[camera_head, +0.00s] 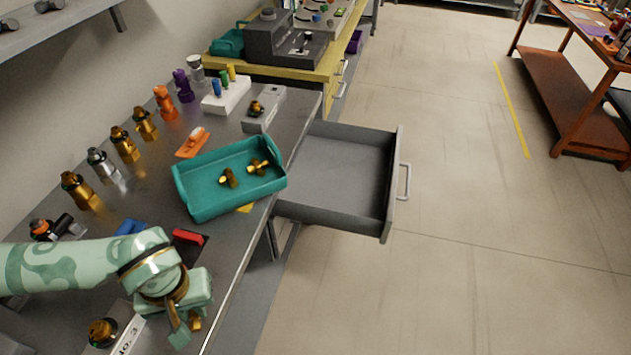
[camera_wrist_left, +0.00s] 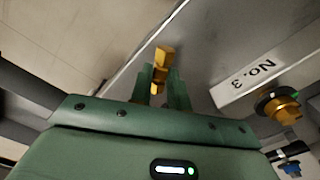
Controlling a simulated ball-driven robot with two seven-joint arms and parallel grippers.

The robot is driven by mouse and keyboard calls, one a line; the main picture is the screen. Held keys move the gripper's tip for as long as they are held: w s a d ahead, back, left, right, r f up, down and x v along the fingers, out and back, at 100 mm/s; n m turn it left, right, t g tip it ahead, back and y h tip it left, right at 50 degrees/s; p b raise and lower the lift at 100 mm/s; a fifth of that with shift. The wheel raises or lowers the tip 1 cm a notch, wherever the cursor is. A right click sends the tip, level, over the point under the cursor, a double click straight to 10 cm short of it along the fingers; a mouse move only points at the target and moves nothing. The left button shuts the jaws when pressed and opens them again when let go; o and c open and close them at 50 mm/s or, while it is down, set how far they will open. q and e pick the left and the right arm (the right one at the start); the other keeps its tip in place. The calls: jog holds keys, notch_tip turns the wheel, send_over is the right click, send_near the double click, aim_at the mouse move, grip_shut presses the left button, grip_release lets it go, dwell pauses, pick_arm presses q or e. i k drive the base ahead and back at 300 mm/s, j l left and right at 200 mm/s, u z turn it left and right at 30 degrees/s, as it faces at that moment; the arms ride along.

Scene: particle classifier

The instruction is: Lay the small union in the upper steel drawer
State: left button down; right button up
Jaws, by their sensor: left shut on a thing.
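My left gripper (camera_head: 187,328) is low in the head view, over the front edge of the steel bench. In the left wrist view its two fingers (camera_wrist_left: 162,88) are shut on a small brass fitting, taken as the small union (camera_wrist_left: 164,58). In the head view only a bit of the union (camera_head: 195,323) shows beside the fingers. The upper steel drawer (camera_head: 335,198) stands pulled out from the bench, ahead and to the right of the gripper. Its visible floor is empty. My right gripper is not in view.
A teal tray (camera_head: 192,206) with two brass fittings sits on the bench between my left arm and the drawer. A red-and-black item (camera_head: 189,240) and a block marked No. 3 (camera_head: 128,336) are close to the gripper. Several larger fittings line the wall. Open floor lies right.

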aim_at(319, 196)
jog(key=i+l+u, duration=0.3)
jog(key=l, duration=0.35)
jog(key=i+l+u, duration=0.1)
jog(key=i+l, duration=0.15)
jog(key=i+l+u, duration=0.15)
jog(key=l, duration=0.3)
jog(key=i+l+u, duration=0.15)
jog(key=l, duration=0.25)
jog(key=i+l+u, duration=0.15)
jog(key=l, duration=0.25)
jog(key=i+l+u, duration=0.15)
jog(key=l, duration=0.25)
jog(key=l+u, duration=0.1)
jog(key=l, duration=0.3)
